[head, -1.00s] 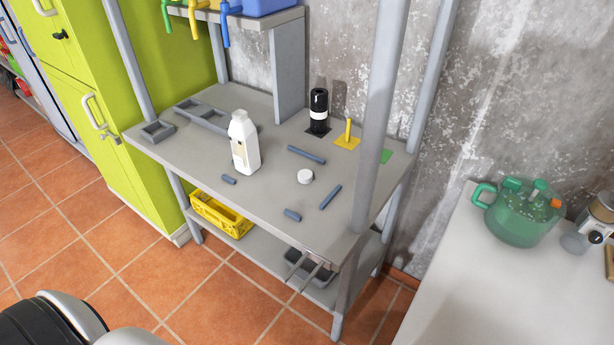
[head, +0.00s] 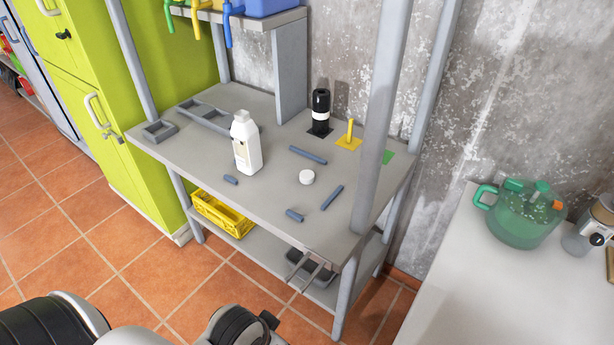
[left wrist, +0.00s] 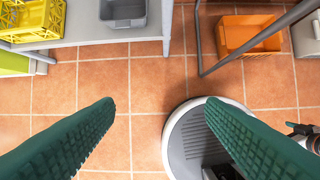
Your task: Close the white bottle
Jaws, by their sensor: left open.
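The white bottle (head: 246,145) stands upright on the grey workbench (head: 265,198) in the head view. It has a small label, and its neck is too small to make out in detail. A small round white cap (head: 306,177) lies on the bench to the right of the bottle, apart from it. My left gripper (left wrist: 158,105) shows in the left wrist view with its two green ribbed fingers wide apart and nothing between them. It is over the tiled floor, away from the bottle and cap. My right gripper is not in view.
Several blue-grey rods lie around the cap. A black bottle (head: 320,112) and a yellow peg stand (head: 348,140) are at the back. Bench posts (head: 380,120) rise at the right front. A yellow crate (left wrist: 28,20) and grey bin (left wrist: 123,12) are on the lower shelf.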

